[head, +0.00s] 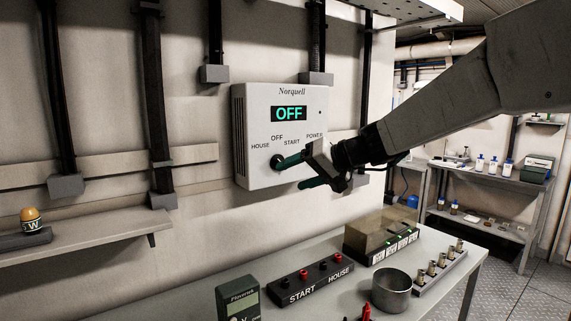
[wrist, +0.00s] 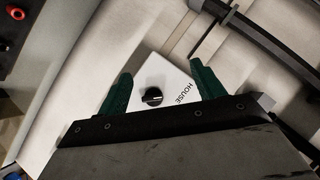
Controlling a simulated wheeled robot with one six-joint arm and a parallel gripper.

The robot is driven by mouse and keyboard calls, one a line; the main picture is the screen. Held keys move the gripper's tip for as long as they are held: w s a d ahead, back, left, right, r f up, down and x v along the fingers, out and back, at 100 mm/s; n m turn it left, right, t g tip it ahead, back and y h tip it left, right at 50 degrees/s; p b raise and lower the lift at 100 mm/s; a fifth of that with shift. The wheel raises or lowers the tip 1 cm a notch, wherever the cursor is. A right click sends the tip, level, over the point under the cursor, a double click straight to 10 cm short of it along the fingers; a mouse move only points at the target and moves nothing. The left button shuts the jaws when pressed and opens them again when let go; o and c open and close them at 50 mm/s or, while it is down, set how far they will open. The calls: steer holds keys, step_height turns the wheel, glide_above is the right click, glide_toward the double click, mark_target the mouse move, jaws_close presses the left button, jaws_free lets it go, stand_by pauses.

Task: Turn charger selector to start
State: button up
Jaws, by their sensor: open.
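The charger (head: 290,120) is a pale wall box marked Norquell, with a display reading OFF. Labels HOUSE, OFF, START and POWER are printed below the display. The selector is a black knob (wrist: 152,97), seen in the wrist view between my green fingers, beside the HOUSE label. In the wrist view my gripper (wrist: 163,88) is open, with the knob nearer the left finger. I cannot tell whether a finger touches it, nor read the knob's pointer.
Below stands a bench with a START/HOUSE terminal block (head: 312,282), a green meter (head: 238,298), a metal cup (head: 391,291) and a clear-covered box (head: 382,240). A wall shelf (head: 90,239) is at left. The wall left of the charger is mostly clear, apart from conduits.

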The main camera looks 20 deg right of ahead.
steer(key=w+d+r+m+t, duration=0.1)
steer(key=w+d+m+t, duration=0.15)
steer(key=w+d, duration=0.4)
steer(key=r+x, duration=0.1)
steer(key=x, duration=0.8)
steer(key=shift+w+n+h, duration=0.3)
steer(key=shift+w+n, duration=0.05)
steer(key=shift+w, duration=0.1)
steer(key=shift+a+t, duration=0.1)
steer(key=shift+t, duration=0.15)
